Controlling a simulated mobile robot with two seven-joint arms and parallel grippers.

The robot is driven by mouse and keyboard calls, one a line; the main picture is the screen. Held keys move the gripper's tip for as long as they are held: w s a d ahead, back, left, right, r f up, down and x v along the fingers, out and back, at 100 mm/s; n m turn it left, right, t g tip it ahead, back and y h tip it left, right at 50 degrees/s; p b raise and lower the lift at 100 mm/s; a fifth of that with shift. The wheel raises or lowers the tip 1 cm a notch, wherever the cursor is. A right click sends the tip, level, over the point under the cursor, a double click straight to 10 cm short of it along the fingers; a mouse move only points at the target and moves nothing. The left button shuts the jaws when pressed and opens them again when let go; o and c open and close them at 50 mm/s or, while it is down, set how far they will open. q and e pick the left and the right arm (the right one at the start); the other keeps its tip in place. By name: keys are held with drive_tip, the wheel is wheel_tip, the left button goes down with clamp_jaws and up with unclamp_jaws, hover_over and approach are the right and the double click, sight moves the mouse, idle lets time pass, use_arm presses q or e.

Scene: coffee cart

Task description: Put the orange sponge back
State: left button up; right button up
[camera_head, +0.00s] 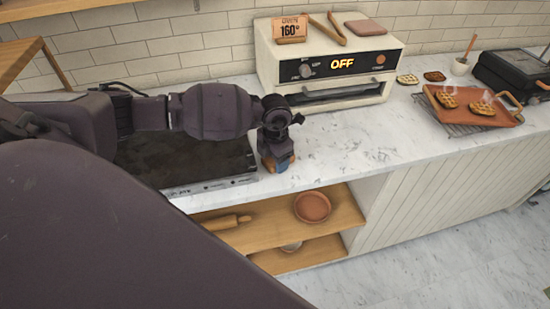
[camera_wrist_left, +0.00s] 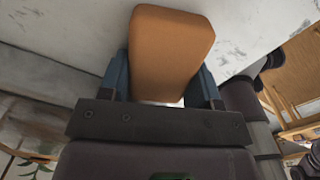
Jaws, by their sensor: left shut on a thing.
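The orange sponge (camera_wrist_left: 168,50) is a rounded block between the two blue fingers of my left gripper (camera_wrist_left: 162,88) in the left wrist view. In the head view my left gripper (camera_head: 278,161) points down at the counter, just right of the dark griddle, with a bit of orange showing at its fingers. It is shut on the sponge. I cannot tell whether the sponge touches the counter. My right gripper is not in view.
The dark griddle (camera_head: 185,160) lies left of the gripper. A cream toaster oven (camera_head: 330,65) reading OFF stands behind. A terracotta tray (camera_head: 470,106) with waffles is at the right. A wooden shelf (camera_head: 265,232) below holds a rolling pin and bowl. The counter's middle is clear.

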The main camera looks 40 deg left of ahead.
use_arm(q)
drive_tip(key=shift+f, duration=0.15)
drive_tip(key=o, duration=1)
drive_tip(key=shift+c, duration=0.2)
wheel_tip(320, 180, up, 12)
drive_tip(key=b, duration=0.1)
drive_tip(key=shift+r, duration=0.2)
